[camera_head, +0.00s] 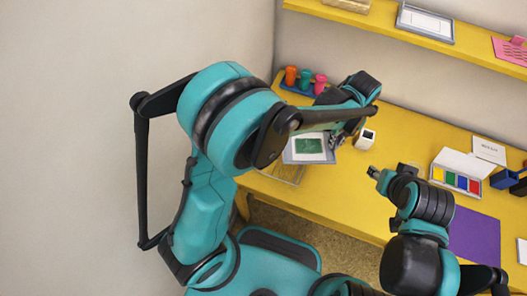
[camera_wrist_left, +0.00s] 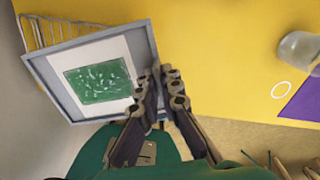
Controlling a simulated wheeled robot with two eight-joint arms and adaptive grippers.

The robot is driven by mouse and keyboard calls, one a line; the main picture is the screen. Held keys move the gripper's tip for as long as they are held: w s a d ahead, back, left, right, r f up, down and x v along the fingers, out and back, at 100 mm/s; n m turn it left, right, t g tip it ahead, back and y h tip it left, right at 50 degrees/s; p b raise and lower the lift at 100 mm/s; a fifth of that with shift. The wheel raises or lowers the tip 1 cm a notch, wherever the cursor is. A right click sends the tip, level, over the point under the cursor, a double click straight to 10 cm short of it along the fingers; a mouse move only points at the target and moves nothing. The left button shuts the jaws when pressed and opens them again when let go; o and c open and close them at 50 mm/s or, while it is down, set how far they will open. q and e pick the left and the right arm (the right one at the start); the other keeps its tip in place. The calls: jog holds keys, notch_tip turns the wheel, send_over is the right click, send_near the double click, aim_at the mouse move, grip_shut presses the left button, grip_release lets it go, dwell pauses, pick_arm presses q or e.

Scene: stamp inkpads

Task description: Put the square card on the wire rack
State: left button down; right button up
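The square card (camera_head: 312,158) is white with a green printed patch and lies in a shallow grey tray (camera_head: 291,158). In the left wrist view the card (camera_wrist_left: 127,58) and tray (camera_wrist_left: 66,103) fill the upper left. My left gripper (camera_head: 337,138) is at the tray's right side; its fingertips (camera_wrist_left: 163,78) are close together on the tray edge. The wire rack (camera_head: 287,173) shows partly beneath and in front of the tray, and at its upper left in the wrist view (camera_wrist_left: 38,32). Whether the tray touches the rack is unclear. My right gripper (camera_head: 376,174) is apart, above the table; its fingers are too small to judge.
Orange, green and pink stampers (camera_head: 305,79) stand behind my left arm. A white block (camera_head: 365,139) is just right of the left gripper. A multicoloured inkpad (camera_head: 455,180) and a purple mat (camera_head: 476,236) are at right. The yellow table (camera_head: 330,195) is clear in front.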

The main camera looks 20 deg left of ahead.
aim_at(297, 154)
pick_arm(q)
jog(key=s+a+f+b, duration=0.1)
jog(key=a+f, duration=0.1)
jog(key=a, duration=0.1)
jog(key=s+a+f+b, duration=0.1)
jog(key=s+a+f, duration=0.1)
jog(key=a, duration=0.2)
jog(key=s+a+f+b, duration=0.1)
jog(key=a+f, duration=0.2)
jog(key=shift+s+a+b, duration=0.2)
jog(key=shift+s+b, duration=0.15)
jog(key=shift+s, duration=0.05)
jog(key=shift+f+b, duration=0.95)
jog(key=shift+f, duration=1)
jog(key=shift+f, duration=0.15)
jog(key=c, duration=2)
grip_release()
jog(key=shift+o, duration=1.4)
